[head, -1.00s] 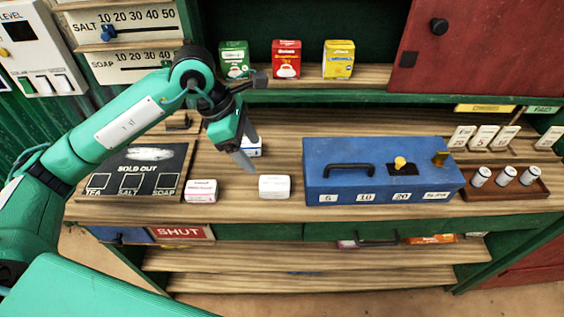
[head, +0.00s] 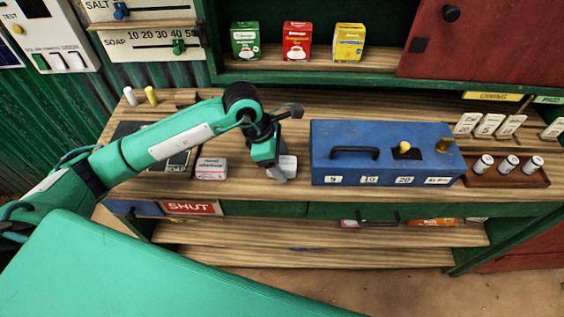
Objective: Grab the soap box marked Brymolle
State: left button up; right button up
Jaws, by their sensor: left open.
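Two small soap boxes show on the wooden counter. One is white with a pinkish label (head: 211,169); its print is too small to read surely. The other is a pale box (head: 289,166), partly hidden by my left gripper (head: 277,175). Its marking cannot be read, so I cannot tell which box is Brymolle. My left gripper is open and points down at the pale box's left side; I cannot tell if it touches. A third box with a blue mark, seen earlier behind the gripper, is now hidden. My right gripper is not in view.
A blue cash box (head: 380,155) with a black handle stands right of the pale box. A dark sold-out board (head: 130,131) lies left, partly under my arm. Three tea boxes stand on the back shelf. A wooden tray (head: 530,180) holds small cylinders.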

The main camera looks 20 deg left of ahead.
pick_arm(q)
jog(key=shift+d+f, duration=0.2)
jog(key=shift+f, duration=0.35)
jog(key=c, duration=1.1)
jog(key=shift+r, duration=0.15)
